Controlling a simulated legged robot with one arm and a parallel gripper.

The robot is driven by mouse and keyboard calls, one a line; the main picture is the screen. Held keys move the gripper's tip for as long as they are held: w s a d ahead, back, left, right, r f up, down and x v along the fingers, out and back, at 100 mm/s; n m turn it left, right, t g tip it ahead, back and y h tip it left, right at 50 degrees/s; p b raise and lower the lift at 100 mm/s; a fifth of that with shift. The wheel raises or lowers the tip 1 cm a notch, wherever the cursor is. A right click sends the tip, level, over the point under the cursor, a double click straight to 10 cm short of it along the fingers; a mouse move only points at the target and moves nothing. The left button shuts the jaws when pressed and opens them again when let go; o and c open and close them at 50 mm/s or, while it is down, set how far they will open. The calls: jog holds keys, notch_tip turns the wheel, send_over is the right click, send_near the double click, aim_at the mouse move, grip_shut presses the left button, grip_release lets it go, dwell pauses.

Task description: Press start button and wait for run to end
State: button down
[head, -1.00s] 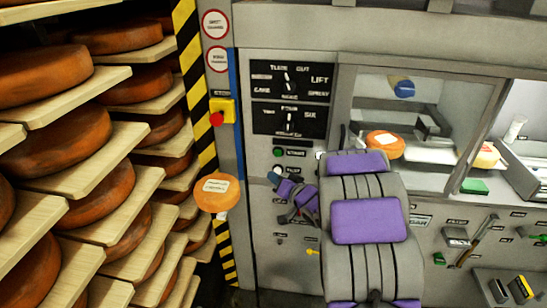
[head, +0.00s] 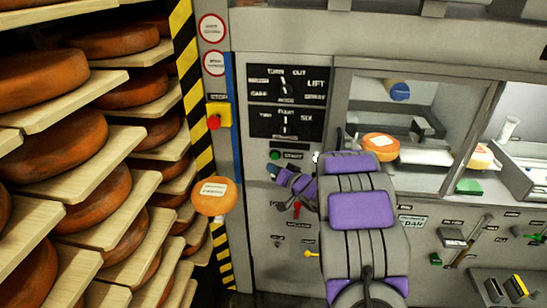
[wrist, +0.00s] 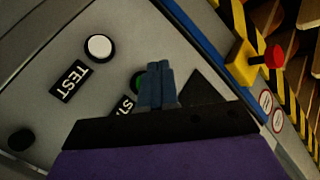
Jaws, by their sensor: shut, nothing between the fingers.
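The green start button (head: 275,155) sits on the grey machine panel, left of its START label (head: 293,156). My gripper (head: 272,168) is just below it in the head view, with blue fingers closed together and empty. In the wrist view, the fingers (wrist: 158,86) cover part of the green button (wrist: 138,82) and of its label. I cannot tell whether the fingertips touch the button. A white button (wrist: 98,47) labelled TEST is to the left there.
A yellow box with a red stop button (head: 213,122) is left of the panel. Shelves of cheese wheels (head: 60,141) fill the left. One cheese wheel (head: 380,146) is inside the machine window.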

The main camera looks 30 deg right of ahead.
aim_at(275, 156)
jog(key=shift+w+d+p, duration=0.75)
jog(key=shift+w+d, duration=0.1)
jog(key=shift+w, duration=0.05)
jog(key=shift+a+r, duration=0.1)
jog(key=shift+a, duration=0.05)
jog(key=shift+w+d+r+p, duration=0.15)
jog(key=shift+w+d+p, duration=0.1)
jog(key=shift+p, duration=0.55)
dwell(0.9)
